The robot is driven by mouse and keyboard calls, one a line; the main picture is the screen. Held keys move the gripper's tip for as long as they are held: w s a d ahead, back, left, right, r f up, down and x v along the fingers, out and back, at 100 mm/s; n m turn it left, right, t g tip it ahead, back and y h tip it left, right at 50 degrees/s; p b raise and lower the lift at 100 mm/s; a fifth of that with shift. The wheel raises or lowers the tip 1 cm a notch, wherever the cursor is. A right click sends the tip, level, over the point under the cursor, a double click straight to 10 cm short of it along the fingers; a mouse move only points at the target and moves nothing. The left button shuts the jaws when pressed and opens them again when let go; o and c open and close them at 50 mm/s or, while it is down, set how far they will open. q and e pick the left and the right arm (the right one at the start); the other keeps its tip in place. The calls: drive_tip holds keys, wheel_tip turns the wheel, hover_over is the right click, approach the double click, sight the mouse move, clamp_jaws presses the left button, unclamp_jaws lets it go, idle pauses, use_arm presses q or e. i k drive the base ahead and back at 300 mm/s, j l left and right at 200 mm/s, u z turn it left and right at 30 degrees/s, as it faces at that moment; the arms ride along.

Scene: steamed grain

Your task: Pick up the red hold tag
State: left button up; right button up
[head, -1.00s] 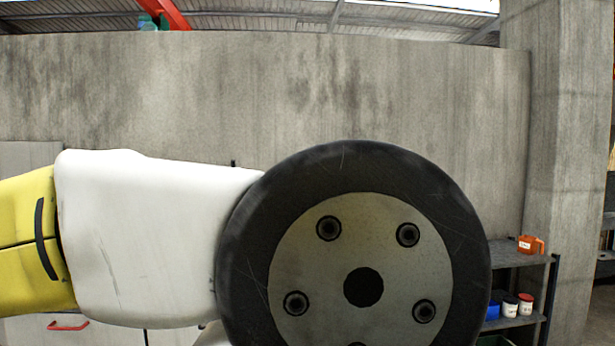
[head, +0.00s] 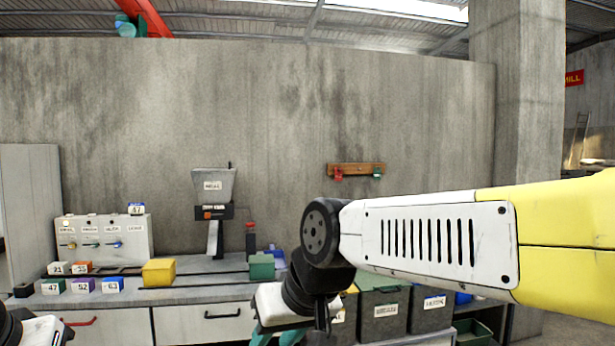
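A small red tag (head: 339,174) hangs at the left end of a wooden rail (head: 356,168) on the concrete wall. I take it for the red hold tag; its writing is too small to read. A green tag (head: 377,172) hangs at the rail's right end. My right arm comes in from the right, below the rail. My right gripper (head: 277,337) shows only as teal parts at the bottom edge, well below and left of the tag, with its tips cut off. Part of my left arm shows in the bottom left corner; its gripper is out of view.
A grey bench (head: 190,295) runs along the wall with a hopper machine (head: 213,185), a switch panel (head: 105,238), a yellow bin (head: 159,272), a green box (head: 262,266) and several small labelled boxes. Dark labelled bins (head: 385,311) stand behind my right arm. The wall around the rail is clear.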

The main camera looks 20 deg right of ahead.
sight(338, 175)
drive_tip(key=z, duration=1.05)
drive_tip(key=i+l, duration=0.15)
drive_tip(key=i+u, duration=0.05)
drive_tip(key=i, duration=0.05)
